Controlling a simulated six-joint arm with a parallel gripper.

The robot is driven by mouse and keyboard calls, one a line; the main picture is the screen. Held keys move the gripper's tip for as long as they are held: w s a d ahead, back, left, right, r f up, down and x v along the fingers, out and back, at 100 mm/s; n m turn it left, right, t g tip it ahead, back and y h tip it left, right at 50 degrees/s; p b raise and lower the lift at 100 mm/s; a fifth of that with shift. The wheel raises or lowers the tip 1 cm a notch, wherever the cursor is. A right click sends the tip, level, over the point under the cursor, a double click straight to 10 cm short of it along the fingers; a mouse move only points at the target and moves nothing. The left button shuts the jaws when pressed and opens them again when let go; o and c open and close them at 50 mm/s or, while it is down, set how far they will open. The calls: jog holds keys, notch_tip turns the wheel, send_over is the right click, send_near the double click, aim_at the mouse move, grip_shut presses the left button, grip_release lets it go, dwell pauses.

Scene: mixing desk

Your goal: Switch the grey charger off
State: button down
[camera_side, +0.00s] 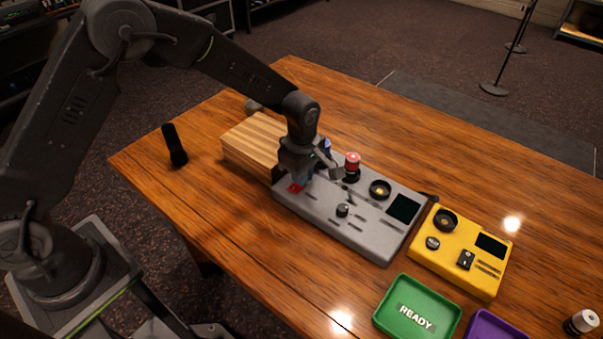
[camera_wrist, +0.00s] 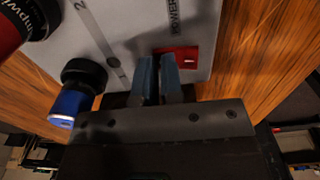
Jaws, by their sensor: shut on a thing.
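The grey charger (camera_side: 365,225) lies on the wooden table, with a dark screen, a dark round socket, a knob and a red cylinder standing in a black collar. Its red power switch (camera_side: 297,187) is at its left end, beside my gripper (camera_side: 305,180). In the wrist view the red switch (camera_wrist: 186,54) sits by the printed word POWER on the grey panel. The two fingers of my gripper (camera_wrist: 158,70) reach down at the switch's left part and are shut on it, with a narrow gap between them. They hide part of the switch, so its position is unclear.
A red cylinder (camera_side: 352,160) and a blue cylinder (camera_wrist: 68,107) stand close to my gripper. A wooden block (camera_side: 252,140) lies behind left. A yellow device (camera_side: 465,250), a green READY tray (camera_side: 440,329) and a purple tray (camera_side: 490,325) are at right.

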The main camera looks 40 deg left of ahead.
jog(key=shift+s+f, duration=0.4)
jog(key=shift+f, duration=0.15)
jog(key=shift+s+r, duration=0.3)
jog(key=shift+s, duration=0.35)
jog(key=s+a+r+m+t, duration=0.1)
jog(key=s+a+r+m, duration=0.1)
jog(key=r, duration=0.8)
jog(key=s+a+r+m, duration=0.1)
jog(key=r, duration=0.9)
jog(key=s+a+r+m+t, duration=0.2)
jog(key=s+a+m, duration=0.2)
jog(key=s+m, duration=0.3)
jog(key=s+a+r+m+t, duration=0.2)
jog(key=s+m, duration=0.6)
jog(key=s, duration=0.5)
jog(key=shift+s+a+t, duration=0.15)
jog(key=shift+a+t, duration=0.15)
jog(key=shift+a, duration=0.55)
jog(key=c, duration=1.8)
grip_release()
jog(key=shift+r, duration=0.15)
